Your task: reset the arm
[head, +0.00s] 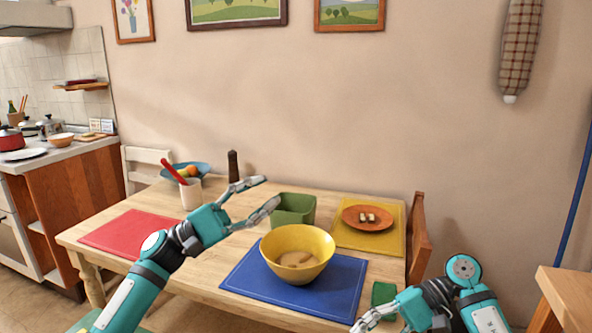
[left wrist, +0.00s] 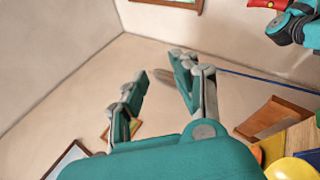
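My left gripper (head: 270,193) is raised over the table, left of the yellow bowl and in front of the green square container. Its two fingers are spread with nothing between them. In the left wrist view the left gripper (left wrist: 158,82) also shows apart fingers and an empty gap. My right gripper (head: 362,322) is low at the bottom edge of the head view, beside the table's front right corner. Its fingers are partly cut off, and I cannot tell whether they are open or shut.
The wooden table (head: 215,272) carries a yellow bowl (head: 312,237) on a blue mat (head: 245,278), a green container (head: 295,208), an orange plate (head: 352,219) on a yellow mat (head: 346,240), a white cup (head: 190,197) and a red mat (head: 125,232). A chair (head: 420,235) stands at the right end.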

